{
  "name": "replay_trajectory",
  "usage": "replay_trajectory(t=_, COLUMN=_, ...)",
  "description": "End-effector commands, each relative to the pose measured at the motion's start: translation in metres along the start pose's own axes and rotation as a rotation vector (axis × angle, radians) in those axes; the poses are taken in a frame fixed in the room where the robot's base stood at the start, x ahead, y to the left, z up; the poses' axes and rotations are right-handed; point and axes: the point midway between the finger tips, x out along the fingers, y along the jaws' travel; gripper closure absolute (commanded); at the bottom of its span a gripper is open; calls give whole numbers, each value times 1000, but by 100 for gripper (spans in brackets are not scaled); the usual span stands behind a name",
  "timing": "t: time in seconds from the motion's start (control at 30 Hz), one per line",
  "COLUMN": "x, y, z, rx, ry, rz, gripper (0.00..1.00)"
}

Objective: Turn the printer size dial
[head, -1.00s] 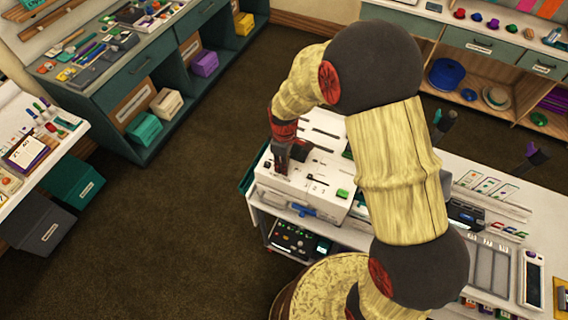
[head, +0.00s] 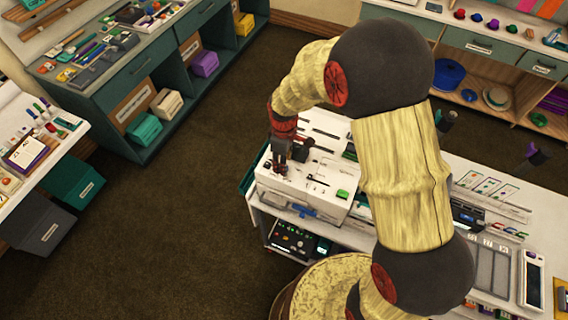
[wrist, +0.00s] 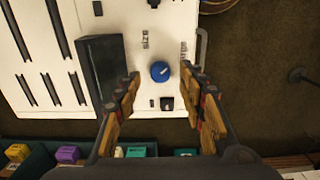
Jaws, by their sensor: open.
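The white printer (head: 310,188) stands on a low white cabinet, with my gripper (head: 288,163) over the left part of its top. In the wrist view the printer's white top (wrist: 30,50) fills the upper left. A round blue dial (wrist: 160,70) with a pale pointer mark lies between the two fingertips of my open gripper (wrist: 160,77), with a gap on each side. The dial is hidden in the head view.
A long black raised block (wrist: 103,72) stands close to the left finger. A small black switch (wrist: 167,103) sits just below the dial. A grey handle (wrist: 201,47) runs along the printer's right edge. In the head view a green button (head: 342,194) is on the printer, and open floor lies left.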

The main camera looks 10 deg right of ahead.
Motion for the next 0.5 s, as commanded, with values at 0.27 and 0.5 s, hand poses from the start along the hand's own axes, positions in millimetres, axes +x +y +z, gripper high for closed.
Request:
replay_trajectory(t=0.27, x=-59, y=1, z=-1, rx=0, ry=4, rz=4, gripper=60)
replay_trajectory(t=0.5, x=-92, y=0, z=-1, rx=0, ry=2, rz=2, gripper=60)
